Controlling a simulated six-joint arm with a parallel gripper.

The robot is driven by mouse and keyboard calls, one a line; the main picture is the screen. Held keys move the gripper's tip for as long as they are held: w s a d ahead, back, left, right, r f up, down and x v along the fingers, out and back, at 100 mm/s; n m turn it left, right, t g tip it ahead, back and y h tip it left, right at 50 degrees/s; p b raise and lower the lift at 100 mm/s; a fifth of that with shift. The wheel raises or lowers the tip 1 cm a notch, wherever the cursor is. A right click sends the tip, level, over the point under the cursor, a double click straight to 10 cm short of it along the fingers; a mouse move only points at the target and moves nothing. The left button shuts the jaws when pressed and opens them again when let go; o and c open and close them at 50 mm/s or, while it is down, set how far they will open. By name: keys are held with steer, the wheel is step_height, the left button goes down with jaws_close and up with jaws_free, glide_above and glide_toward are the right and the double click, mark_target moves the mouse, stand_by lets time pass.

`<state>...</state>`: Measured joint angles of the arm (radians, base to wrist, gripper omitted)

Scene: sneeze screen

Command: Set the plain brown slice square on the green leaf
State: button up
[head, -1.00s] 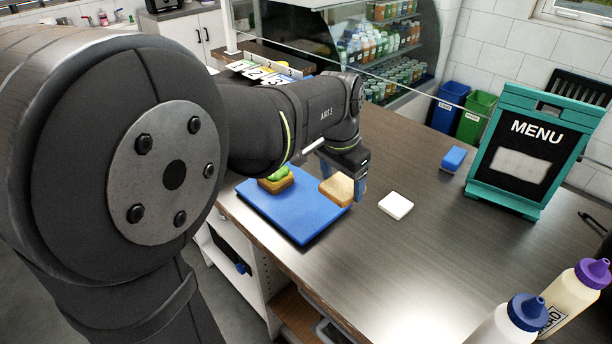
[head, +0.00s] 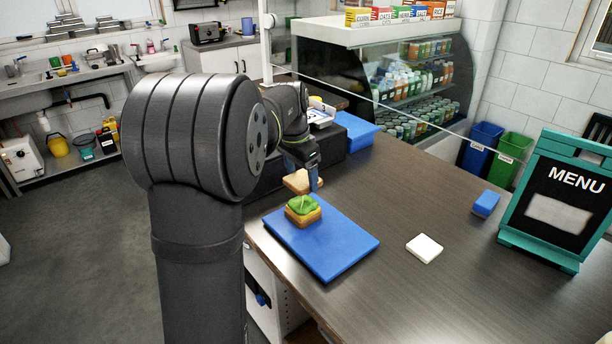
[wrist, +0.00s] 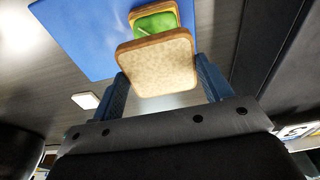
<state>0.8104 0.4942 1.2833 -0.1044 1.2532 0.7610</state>
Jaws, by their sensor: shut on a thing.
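The plain brown slice (head: 299,181) is held by my gripper (head: 314,181) above the counter, just behind the stack on the blue board. In the wrist view the slice (wrist: 157,62) sits between the two blue fingers (wrist: 165,90). The green leaf (head: 304,203) lies on top of a brown bread stack (head: 304,217) on the blue board (head: 344,247). The leaf (wrist: 154,24) also shows beyond the slice in the wrist view, partly hidden by it. The slice is apart from the leaf in the head view.
A white square block (head: 425,248) lies on the counter right of the board. A blue block (head: 486,203) and a menu stand (head: 556,205) are farther right. A blue tray (head: 357,131) and a glass display case (head: 395,80) stand behind. The counter's middle is clear.

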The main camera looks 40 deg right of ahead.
mark_target(302, 203)
steer(key=shift+f, duration=2.4)
steer(key=shift+f, duration=0.6)
steer(key=o, duration=1)
steer(key=shift+o, duration=0.2)
step_height(302, 203, up, 17)
steer(key=a, duration=0.2)
steer(key=shift+a, duration=0.3)
steer(key=shift+s, duration=0.1)
steer(key=d+f, duration=0.1)
steer(key=f, duration=1)
steer(key=d+f, duration=0.1)
steer(key=f, duration=0.5)
steer(key=shift+d, duration=0.3)
steer(key=shift+r, duration=0.1)
